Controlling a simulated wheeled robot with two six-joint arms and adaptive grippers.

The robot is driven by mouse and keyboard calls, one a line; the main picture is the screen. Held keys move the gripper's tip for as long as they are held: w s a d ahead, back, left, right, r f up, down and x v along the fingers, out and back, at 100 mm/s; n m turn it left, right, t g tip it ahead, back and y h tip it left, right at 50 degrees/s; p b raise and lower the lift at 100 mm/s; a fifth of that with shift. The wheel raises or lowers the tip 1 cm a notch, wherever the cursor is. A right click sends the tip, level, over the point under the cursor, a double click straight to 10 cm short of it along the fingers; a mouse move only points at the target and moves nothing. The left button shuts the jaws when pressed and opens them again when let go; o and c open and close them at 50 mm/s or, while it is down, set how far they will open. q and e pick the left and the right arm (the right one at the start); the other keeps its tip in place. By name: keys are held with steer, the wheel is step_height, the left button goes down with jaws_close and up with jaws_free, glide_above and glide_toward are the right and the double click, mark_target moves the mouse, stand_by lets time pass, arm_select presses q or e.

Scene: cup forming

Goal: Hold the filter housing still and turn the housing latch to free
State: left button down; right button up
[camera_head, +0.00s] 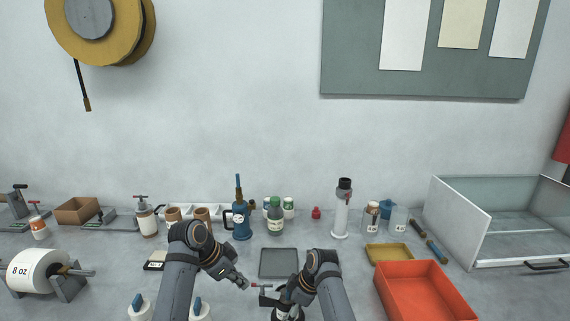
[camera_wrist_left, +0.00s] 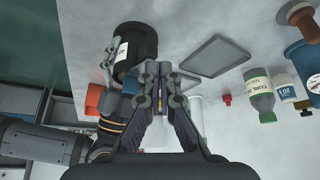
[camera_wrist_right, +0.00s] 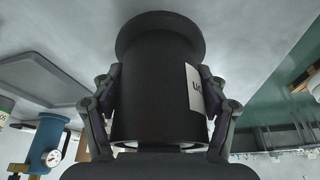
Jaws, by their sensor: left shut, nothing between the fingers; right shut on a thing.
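The filter housing appears to be the dark cylinder with a white label (camera_head: 291,316) at the bottom centre of the head view. In the right wrist view the black housing (camera_wrist_right: 155,90) stands between both fingers. My right gripper (camera_head: 285,297) is shut on it. The left wrist view shows the housing (camera_wrist_left: 136,48) too.
A grey tray (camera_head: 279,263) lies just behind the grippers. A red-orange bin (camera_head: 424,292) and a yellow tray (camera_head: 389,254) are to the right.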

arm_select(q)
steer(key=shift+d, duration=0.6)
stand_by(0.5)
steer(key=shift+s, duration=0.25)
stand_by(0.3)
steer(key=shift+s+d, duration=0.4)
steer(key=shift+s, duration=0.25)
steer(key=shift+s+d, duration=0.2)
steer(key=shift+d, duration=0.1)
stand_by(0.4)
steer(key=shift+s+a, duration=0.3)
